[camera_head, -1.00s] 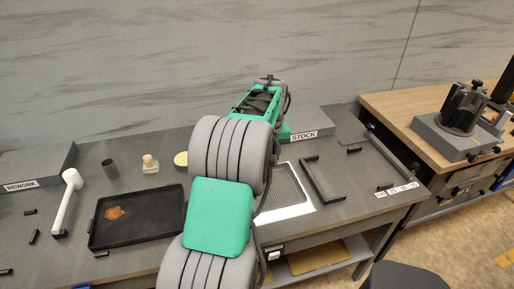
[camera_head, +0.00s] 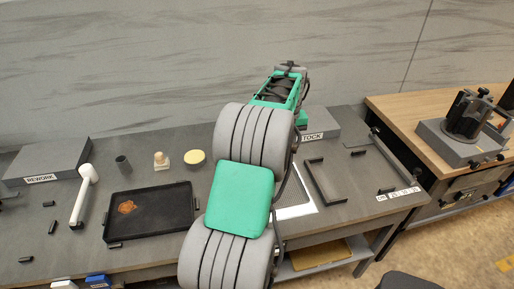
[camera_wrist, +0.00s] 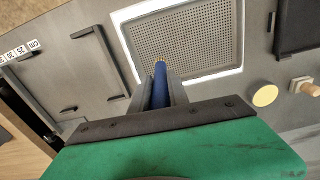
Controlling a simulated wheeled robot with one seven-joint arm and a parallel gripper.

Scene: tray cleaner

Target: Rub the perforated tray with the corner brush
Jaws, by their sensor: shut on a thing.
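The perforated tray (camera_wrist: 205,42), a grey sheet of small holes with a white border, lies flat in the upper middle of the wrist view. In the head view only its right part (camera_head: 291,211) shows beside my arm. My gripper (camera_wrist: 161,92) is shut on the blue handle of the corner brush (camera_wrist: 160,76). The brush points toward the tray, with small yellowish bristles at its tip. The tip overlaps the tray's near border in the wrist view; I cannot tell whether it touches. In the head view my arm hides the gripper and brush.
A black tray with an orange-brown stain (camera_head: 170,224) lies left of my arm. A black bracket (camera_head: 313,184) lies right of the perforated tray.

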